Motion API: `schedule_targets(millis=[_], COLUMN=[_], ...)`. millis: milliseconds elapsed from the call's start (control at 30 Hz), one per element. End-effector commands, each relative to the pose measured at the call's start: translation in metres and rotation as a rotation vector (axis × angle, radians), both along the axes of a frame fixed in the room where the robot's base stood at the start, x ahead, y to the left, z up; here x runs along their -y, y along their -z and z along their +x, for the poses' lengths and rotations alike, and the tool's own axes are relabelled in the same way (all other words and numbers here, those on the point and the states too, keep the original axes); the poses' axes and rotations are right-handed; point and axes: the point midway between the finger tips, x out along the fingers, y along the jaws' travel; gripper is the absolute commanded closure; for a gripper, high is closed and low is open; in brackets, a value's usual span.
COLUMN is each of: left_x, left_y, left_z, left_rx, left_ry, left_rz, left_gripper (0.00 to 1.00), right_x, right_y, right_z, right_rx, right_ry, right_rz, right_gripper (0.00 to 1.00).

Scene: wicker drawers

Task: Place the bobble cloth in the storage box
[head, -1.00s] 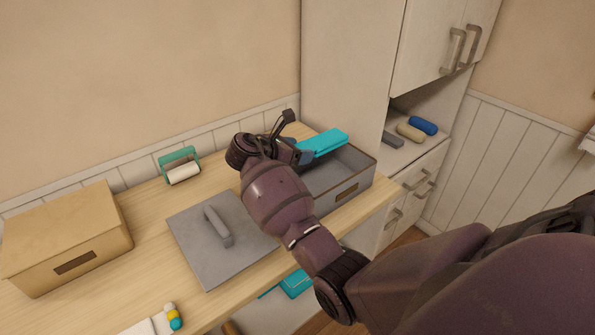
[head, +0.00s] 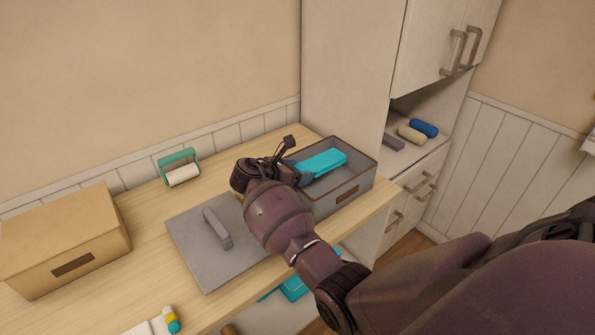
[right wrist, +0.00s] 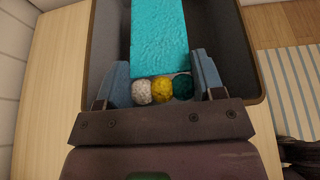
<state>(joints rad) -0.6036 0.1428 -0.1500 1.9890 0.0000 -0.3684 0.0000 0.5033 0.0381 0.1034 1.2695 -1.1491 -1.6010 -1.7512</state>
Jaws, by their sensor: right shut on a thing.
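My right gripper (head: 298,174) is shut on a turquoise bobble cloth (head: 322,163), which stretches out over the open grey storage box (head: 345,192). In the right wrist view the cloth (right wrist: 160,38) lies between the box walls, with white, yellow and green bobbles (right wrist: 161,89) between the fingers of the gripper (right wrist: 163,78). The cloth appears within the box's rim; I cannot tell whether it touches the floor of the box. My left gripper is not in view.
A grey lid with a handle (head: 192,250) lies left of the box. A closed tan box (head: 90,230), a green-framed roller (head: 180,168) and a white item with coloured bobbles (head: 160,323) are further left. A tall cabinet (head: 345,75) stands behind the box.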

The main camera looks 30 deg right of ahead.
Motion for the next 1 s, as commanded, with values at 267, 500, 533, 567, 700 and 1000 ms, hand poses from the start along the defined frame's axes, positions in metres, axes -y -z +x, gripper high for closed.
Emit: schedule_targets(millis=[267, 500, 533, 567, 700, 1000], left_x=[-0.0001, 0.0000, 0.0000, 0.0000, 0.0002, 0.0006], left_y=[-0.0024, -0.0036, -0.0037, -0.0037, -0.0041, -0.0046], left_z=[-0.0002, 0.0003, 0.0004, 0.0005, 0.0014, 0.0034], left_rx=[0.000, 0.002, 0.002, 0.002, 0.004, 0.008], left_ry=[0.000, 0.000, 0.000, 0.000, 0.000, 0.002], left_rz=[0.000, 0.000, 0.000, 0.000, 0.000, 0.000], left_gripper=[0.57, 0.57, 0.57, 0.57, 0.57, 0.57], right_x=[0.0002, 0.0003, 0.0002, 0.0002, 0.0003, 0.0001], right_y=[0.0065, 0.0104, 0.0106, 0.0106, 0.0105, 0.0086], right_z=[-0.0001, -0.0002, -0.0003, -0.0003, -0.0003, 0.0000], right_rx=[-0.001, -0.001, -0.001, -0.001, -0.001, 0.000], right_ry=[0.000, 0.000, 0.000, 0.000, 0.000, 0.000], right_rz=[-0.001, 0.000, 0.000, 0.000, 0.000, 0.000], right_gripper=[0.66, 0.66, 0.35, 0.30, 0.13, 0.13])
